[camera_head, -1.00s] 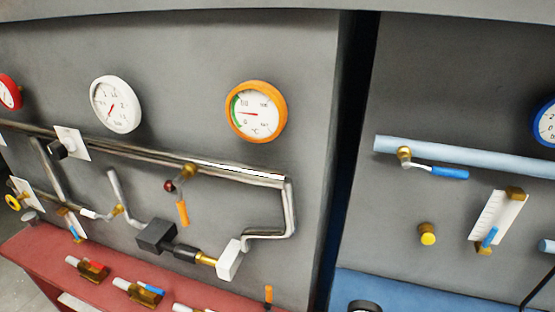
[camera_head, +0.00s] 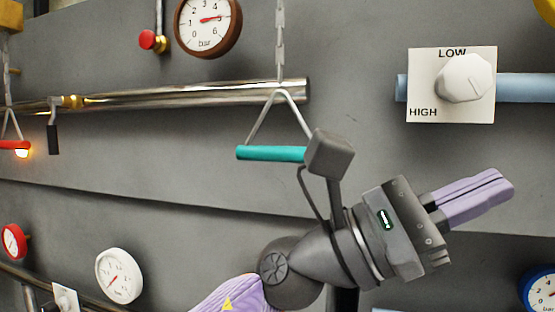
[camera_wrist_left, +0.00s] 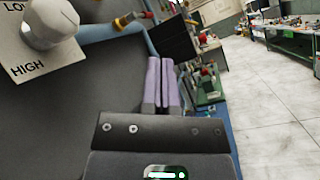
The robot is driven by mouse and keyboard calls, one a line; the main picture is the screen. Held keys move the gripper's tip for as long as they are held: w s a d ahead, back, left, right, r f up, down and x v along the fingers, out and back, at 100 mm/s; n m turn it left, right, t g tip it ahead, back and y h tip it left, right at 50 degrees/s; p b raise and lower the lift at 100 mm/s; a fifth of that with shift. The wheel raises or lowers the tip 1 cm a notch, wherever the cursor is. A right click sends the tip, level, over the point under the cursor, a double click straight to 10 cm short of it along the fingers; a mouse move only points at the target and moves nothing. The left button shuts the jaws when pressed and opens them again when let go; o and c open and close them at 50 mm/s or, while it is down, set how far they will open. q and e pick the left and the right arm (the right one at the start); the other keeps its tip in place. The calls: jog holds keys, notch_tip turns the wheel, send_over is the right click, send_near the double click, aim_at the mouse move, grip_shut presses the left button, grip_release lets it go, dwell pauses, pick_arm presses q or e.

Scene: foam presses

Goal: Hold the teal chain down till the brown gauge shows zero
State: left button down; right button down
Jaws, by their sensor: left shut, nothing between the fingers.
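The teal handle (camera_head: 271,153) hangs level from a metal triangle on the chain (camera_head: 280,40), in front of the horizontal steel pipe in the head view. The brown gauge (camera_head: 208,22) is at the top, left of the chain, cut by the frame edge. Its red needle points right, near the 5, well off zero. My left gripper (camera_head: 502,183) is to the right of the teal handle and apart from it, its lilac fingers pointing right. The fingers also show in the left wrist view (camera_wrist_left: 160,65), shut and empty. My right gripper is not in view.
A LOW/HIGH knob plate (camera_head: 424,108) is above my left gripper and also shows in the wrist view (camera_wrist_left: 32,62). A red handle (camera_head: 14,146) hangs at the far left. A red knob (camera_head: 147,39) sits beside the brown gauge.

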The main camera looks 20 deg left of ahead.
pick_arm(q)
jog(key=a+r+m+t+y, duration=0.5)
jog(key=a+y, duration=0.4)
jog(key=y, duration=0.2)
jog(key=a+r+m+t+y, duration=0.6)
jog(key=a+r+t+y, duration=0.1)
jog(key=y, duration=0.5)
jog(key=a+r, duration=0.1)
jog(key=a, duration=0.1)
jog(key=shift+s+a+m, duration=0.2)
jog(key=shift+a+m, duration=0.1)
jog(key=shift+w, duration=0.1)
